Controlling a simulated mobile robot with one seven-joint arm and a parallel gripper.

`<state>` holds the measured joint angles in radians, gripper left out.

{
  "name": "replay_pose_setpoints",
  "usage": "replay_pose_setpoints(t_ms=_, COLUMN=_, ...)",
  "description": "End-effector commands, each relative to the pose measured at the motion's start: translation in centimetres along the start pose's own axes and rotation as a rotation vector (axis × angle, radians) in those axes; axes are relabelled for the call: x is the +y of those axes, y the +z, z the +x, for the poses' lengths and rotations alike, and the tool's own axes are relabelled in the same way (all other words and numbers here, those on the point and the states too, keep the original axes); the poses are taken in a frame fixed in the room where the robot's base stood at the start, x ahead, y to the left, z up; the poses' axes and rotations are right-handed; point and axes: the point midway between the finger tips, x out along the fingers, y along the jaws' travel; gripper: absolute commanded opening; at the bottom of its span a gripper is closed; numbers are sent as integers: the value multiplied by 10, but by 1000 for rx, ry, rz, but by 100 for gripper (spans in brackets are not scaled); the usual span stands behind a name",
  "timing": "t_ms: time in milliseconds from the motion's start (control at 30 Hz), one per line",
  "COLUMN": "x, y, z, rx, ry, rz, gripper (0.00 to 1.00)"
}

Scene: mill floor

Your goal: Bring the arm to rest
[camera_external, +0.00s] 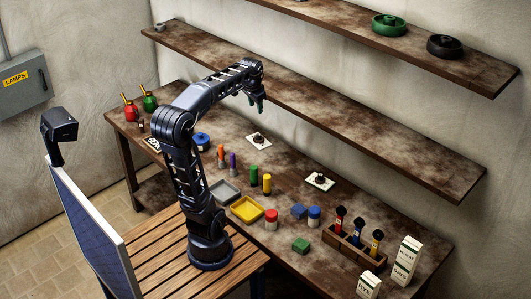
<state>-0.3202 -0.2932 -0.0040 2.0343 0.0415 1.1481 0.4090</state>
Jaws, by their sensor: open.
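My arm rises from its base on the slatted wooden platform and bends at a high elbow. Its forearm reaches right, over the brown workbench (330,225). My gripper (260,105) points down above the back part of the bench, in front of the lower shelf (330,120). The gripper is small in this view. It is open, and I see nothing held in it. It is apart from the objects on the bench.
Coloured cylinders (254,175), a grey tray (223,192), a yellow tray (246,209), a wooden rack (352,250) and cartons (405,262) stand on the bench. Red (130,110) and green (149,101) oil cans stand far left. A panel (90,225) stands left of my arm.

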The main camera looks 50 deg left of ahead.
Motion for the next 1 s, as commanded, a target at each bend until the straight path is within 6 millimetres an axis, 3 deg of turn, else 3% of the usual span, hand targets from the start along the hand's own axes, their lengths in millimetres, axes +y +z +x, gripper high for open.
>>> replay_pose_setpoints(t_ms=33, x=18, y=12, z=0, rx=15, ry=4, rz=-2, gripper=43)
replay_pose_setpoints(t_ms=200, x=67, y=51, z=5, rx=62, ry=20, rz=-32, gripper=43)
replay_pose_setpoints(t_ms=500, x=137, y=127, z=31, rx=136, ry=65, rz=-86, gripper=43)
replay_pose_setpoints(t_ms=733, x=166, y=167, z=52, rx=171, ry=98, rz=-119, gripper=43)
replay_pose_setpoints(t_ms=1000, x=172, y=177, z=58, rx=178, ry=106, rz=-128, gripper=43)
